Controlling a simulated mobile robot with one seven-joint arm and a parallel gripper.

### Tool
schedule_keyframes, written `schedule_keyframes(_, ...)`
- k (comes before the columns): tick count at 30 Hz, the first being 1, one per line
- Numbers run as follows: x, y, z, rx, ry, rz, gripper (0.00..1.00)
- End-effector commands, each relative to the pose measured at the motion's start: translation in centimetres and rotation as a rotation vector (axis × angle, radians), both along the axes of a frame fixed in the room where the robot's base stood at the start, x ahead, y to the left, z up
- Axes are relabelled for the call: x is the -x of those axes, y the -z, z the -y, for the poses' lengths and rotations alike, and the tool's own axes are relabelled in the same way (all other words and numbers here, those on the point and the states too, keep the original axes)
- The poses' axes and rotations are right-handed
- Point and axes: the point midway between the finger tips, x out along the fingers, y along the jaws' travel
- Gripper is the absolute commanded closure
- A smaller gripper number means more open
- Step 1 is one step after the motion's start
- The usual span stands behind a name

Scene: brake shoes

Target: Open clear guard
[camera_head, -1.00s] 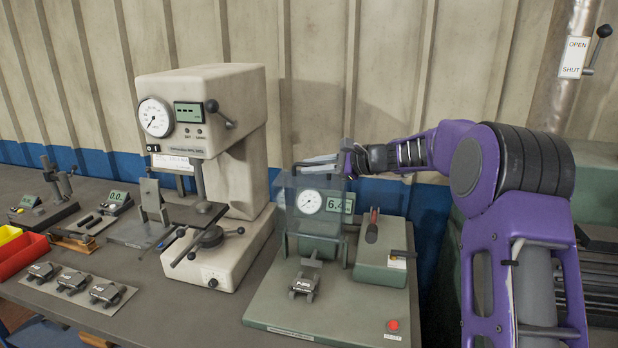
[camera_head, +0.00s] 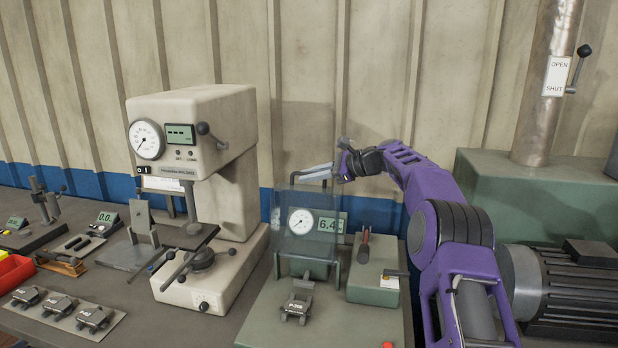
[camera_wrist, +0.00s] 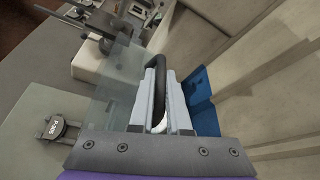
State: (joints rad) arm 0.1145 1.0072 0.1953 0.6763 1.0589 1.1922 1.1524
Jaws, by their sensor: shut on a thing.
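The clear guard (camera_head: 290,221) is a see-through panel standing in front of a round dial and a digital display on the green test fixture (camera_head: 262,322). It also shows in the wrist view (camera_wrist: 112,88) as a pale transparent sheet. My gripper (camera_head: 322,172) is at the guard's top edge, reaching in from the right. In the wrist view my gripper (camera_wrist: 160,75) is shut on a dark curved handle (camera_wrist: 152,52). A brake shoe part (camera_head: 298,298) lies on the fixture in front of the guard and shows in the wrist view (camera_wrist: 56,126).
A cream press (camera_head: 205,120) with a gauge and levers stands left of the fixture. A green box (camera_head: 375,275) with a red-handled tool is right of the guard. Several brake parts lie on a plate (camera_head: 60,316) at far left. A motor (camera_head: 570,285) stands at right.

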Motion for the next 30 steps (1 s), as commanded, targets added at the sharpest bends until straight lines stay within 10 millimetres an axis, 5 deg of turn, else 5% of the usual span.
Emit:
schedule_keyframes(19,-0.37,0.15,0.01,-0.002,-0.004,-0.019,1.00)
schedule_keyframes(20,-0.37,0.15,0.01,-0.002,-0.004,-0.019,0.83)
schedule_keyframes(24,-0.38,0.13,0.01,-0.003,-0.003,-0.018,0.58)
schedule_keyframes(30,-0.39,0.12,0.05,-0.003,-0.002,-0.018,0.55)
